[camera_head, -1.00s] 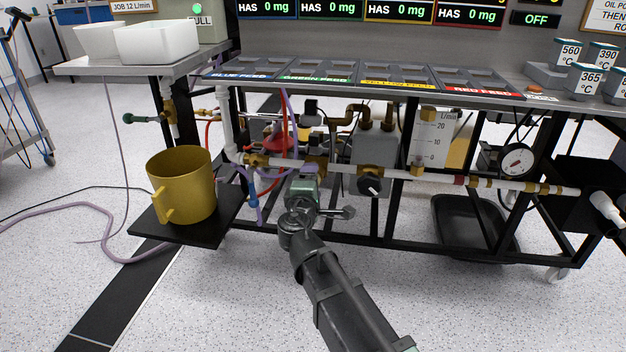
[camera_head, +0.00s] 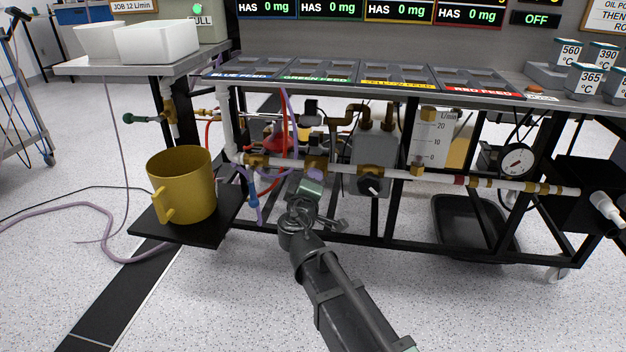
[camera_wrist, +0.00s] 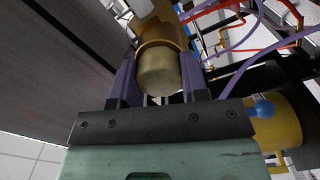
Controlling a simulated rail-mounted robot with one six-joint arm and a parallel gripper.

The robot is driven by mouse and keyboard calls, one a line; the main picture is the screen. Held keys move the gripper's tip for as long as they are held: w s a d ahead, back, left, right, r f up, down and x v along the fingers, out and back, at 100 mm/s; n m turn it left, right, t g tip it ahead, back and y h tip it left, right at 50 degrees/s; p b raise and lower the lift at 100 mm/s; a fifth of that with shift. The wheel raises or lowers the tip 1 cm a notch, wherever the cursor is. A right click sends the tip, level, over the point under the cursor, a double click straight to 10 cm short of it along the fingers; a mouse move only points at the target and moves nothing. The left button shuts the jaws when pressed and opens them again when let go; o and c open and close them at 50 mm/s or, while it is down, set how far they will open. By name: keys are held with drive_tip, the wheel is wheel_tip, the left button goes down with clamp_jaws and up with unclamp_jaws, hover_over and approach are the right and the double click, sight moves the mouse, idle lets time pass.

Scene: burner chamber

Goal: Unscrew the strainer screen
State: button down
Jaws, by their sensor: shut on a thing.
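The strainer is a brass fitting (camera_head: 316,164) on the white pipe under the bench, left of the grey box. In the wrist view its brass body (camera_wrist: 152,32) leads down to a round, dull brass cap (camera_wrist: 158,75). My gripper (camera_wrist: 158,68) has its two purple fingers on either side of this cap and is shut on it. In the head view my gripper (camera_head: 312,175) reaches up to the strainer from below, its green body tilted. The screen itself is hidden inside the fitting.
A yellow mug (camera_head: 181,185) stands on a black shelf (camera_head: 160,233) to the left. Purple and red hoses (camera_wrist: 238,42) and a blue valve (camera_head: 253,203) are close to the strainer. A black frame rail (camera_head: 375,243) runs below. The floor in front is clear.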

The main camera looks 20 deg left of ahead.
drive_tip(key=n, duration=0.5)
drive_tip(key=shift+n, duration=0.4)
drive_tip(key=n, duration=0.4)
drive_tip(key=shift+n, duration=0.9)
drive_tip(key=n, duration=0.7)
drive_tip(key=shift+n, duration=0.4)
drive_tip(key=n, duration=0.3)
drive_tip(key=shift+n, duration=0.4)
